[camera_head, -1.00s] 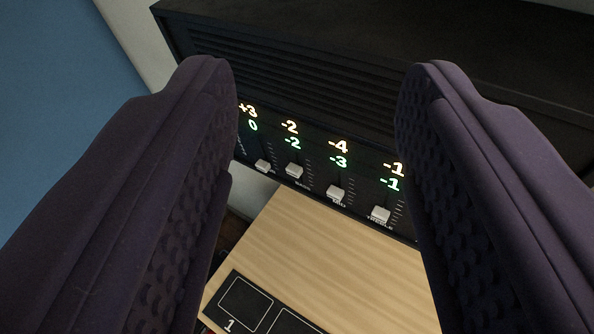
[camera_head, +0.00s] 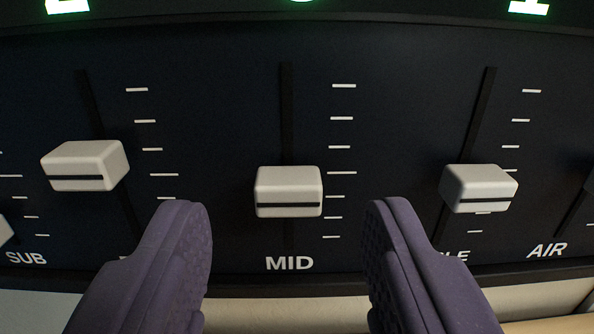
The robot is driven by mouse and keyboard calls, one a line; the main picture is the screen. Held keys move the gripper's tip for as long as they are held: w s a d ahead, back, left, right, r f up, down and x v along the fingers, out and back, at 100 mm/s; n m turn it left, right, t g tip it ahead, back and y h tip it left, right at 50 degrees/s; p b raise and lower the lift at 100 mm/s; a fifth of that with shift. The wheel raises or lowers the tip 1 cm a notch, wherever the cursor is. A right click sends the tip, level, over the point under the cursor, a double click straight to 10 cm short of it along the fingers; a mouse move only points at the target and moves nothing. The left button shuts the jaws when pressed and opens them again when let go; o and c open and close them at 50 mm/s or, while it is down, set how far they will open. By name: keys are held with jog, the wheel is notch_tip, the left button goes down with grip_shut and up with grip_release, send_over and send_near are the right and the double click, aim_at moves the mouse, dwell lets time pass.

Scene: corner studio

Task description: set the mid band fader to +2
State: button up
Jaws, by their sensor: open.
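The mid fader's pale cap (camera_head: 288,191) with a dark stripe sits on its vertical slot, above the MID label (camera_head: 290,263). It is around or just below the longest tick on its scale; I cannot read its exact setting. My gripper (camera_head: 287,215) is open, its two purple fingers spread to the left and right of the mid cap, slightly lower in the picture. Neither finger touches the cap. The green readouts at the top edge are cut off and unreadable.
A neighbouring fader cap (camera_head: 85,165) stands left, above the left finger; its label is mostly hidden. Another cap (camera_head: 478,188) stands right, its label partly covered. The dark panel (camera_head: 230,110) is clear around the mid slot. A pale surface shows below the panel.

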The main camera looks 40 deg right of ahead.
jog(key=shift+x, duration=1.05)
grip_shut()
jog(key=shift+r+p, duration=0.4)
jog(key=shift+r, duration=0.9)
grip_release()
jog(key=p, duration=0.1)
send_near(286, 115)
jog(key=shift+v, duration=0.85)
